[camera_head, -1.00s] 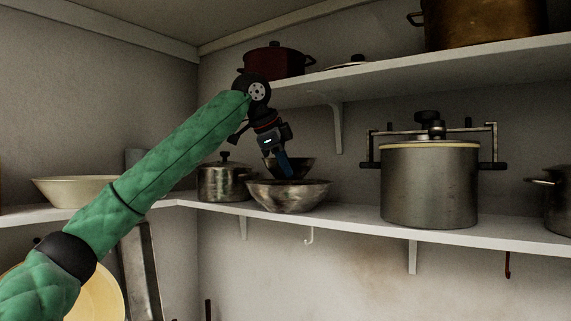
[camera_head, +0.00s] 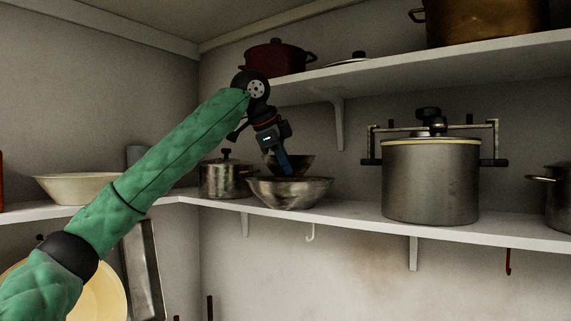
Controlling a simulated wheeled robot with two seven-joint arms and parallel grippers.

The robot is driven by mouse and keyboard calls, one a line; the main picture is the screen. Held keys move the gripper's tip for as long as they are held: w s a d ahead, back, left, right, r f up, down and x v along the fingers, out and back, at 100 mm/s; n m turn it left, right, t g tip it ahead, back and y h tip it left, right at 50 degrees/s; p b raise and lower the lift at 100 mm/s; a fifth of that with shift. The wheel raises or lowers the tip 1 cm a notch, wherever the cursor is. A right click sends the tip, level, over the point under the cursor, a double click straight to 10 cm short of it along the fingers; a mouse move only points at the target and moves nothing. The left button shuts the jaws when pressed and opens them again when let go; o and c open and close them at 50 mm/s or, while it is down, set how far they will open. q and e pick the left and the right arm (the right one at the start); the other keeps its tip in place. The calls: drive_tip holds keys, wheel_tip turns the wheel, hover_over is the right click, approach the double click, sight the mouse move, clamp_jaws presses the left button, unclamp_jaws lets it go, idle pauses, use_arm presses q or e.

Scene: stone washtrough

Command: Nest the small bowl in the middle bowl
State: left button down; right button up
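The small bowl (camera_head: 300,164), dark and brownish, is at the middle of the view, directly over the wider metal bowl, which appears to be the middle bowl (camera_head: 290,195). The metal bowl stands upright on the lower shelf. My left gripper (camera_head: 284,163) reaches down from above with its blue fingers at the small bowl's near rim and looks shut on it. The small bowl's underside is hidden behind the metal bowl's rim, so I cannot tell whether the two touch. My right gripper is not in view.
A lidded pot (camera_head: 226,179) stands close to the left of the bowls. A large pressure pot (camera_head: 430,182) stands to the right, with free shelf (camera_head: 355,216) between. The upper shelf (camera_head: 420,72) overhangs behind my wrist. A cream bowl (camera_head: 78,188) is at the left.

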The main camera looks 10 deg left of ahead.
use_arm(q)
drive_tip(key=shift+w+d+f, duration=0.1)
drive_tip(key=shift+d, duration=0.15)
idle(0.7)
drive_tip(key=shift+f, duration=0.3)
drive_tip(key=shift+f+b, duration=0.3)
drive_tip(key=shift+f, duration=0.6)
drive_tip(key=shift+f, duration=0.5)
drive_tip(key=shift+f, duration=0.15)
drive_tip(key=shift+f+b, duration=0.5)
drive_tip(key=shift+f, duration=0.55)
idle(0.6)
drive_tip(key=shift+f, duration=0.25)
idle(0.3)
